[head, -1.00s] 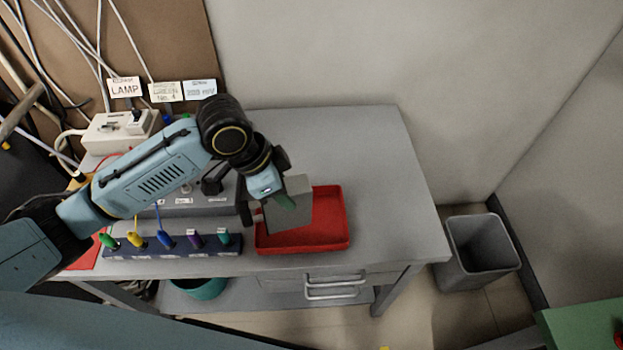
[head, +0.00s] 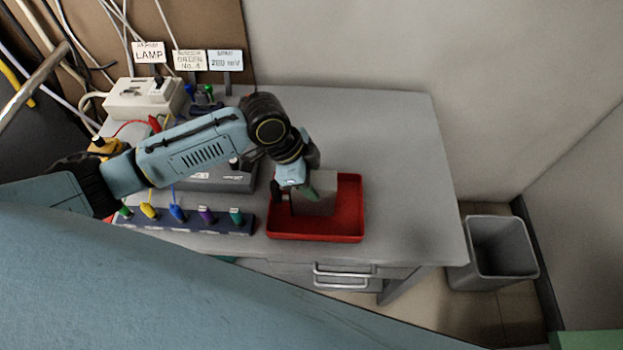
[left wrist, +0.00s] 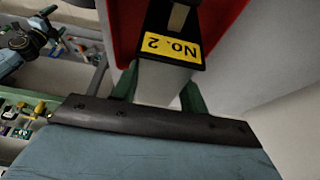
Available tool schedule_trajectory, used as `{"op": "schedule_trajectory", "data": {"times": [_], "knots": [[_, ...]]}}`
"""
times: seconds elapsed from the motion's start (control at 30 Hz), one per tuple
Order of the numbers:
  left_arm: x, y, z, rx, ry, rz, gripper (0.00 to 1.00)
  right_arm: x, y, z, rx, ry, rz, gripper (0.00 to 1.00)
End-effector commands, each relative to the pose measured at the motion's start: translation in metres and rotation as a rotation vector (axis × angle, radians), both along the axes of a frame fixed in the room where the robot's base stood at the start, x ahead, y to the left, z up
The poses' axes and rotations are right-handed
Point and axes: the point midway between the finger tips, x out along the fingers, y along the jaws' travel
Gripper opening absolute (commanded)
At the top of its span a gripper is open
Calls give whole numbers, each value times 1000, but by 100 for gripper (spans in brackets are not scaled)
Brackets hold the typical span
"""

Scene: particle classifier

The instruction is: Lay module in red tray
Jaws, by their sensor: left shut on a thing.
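The module is a grey block (head: 322,190) in the head view. In the left wrist view it shows a dark end with a yellow "No. 2" label (left wrist: 172,47). My left gripper (head: 295,194) is shut on it, with green fingertips on either side in the left wrist view (left wrist: 158,92). The red tray also shows behind the module in the left wrist view (left wrist: 226,22). My right gripper is not in view.
A dark strip with coloured plugs (head: 188,221) lies left of the tray on the grey table (head: 405,170). A grey device (head: 222,180) and a white socket box (head: 145,98) stand behind it. A grey bin (head: 498,252) stands right of the table. The table right of the tray is clear.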

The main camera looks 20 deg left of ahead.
Motion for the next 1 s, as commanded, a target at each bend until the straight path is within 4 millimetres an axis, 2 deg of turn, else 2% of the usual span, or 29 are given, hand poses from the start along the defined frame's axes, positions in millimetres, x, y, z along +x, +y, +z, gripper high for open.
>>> {"op": "schedule_trajectory", "data": {"times": [0.37, 0.4, 0.53, 0.83, 1.0], "knots": [[1, -1, -5, -3, -2, -1, 9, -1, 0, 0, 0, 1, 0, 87], [0, 0, -5, -2, -2, -1, 49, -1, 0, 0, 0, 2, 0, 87], [0, 0, -5, -1, -1, -1, 65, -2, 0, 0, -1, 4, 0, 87], [0, 0, -3, -2, -2, -1, 65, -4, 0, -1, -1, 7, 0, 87], [-1, 6, 15, -1, -4, 1, 65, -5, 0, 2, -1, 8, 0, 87]]}}
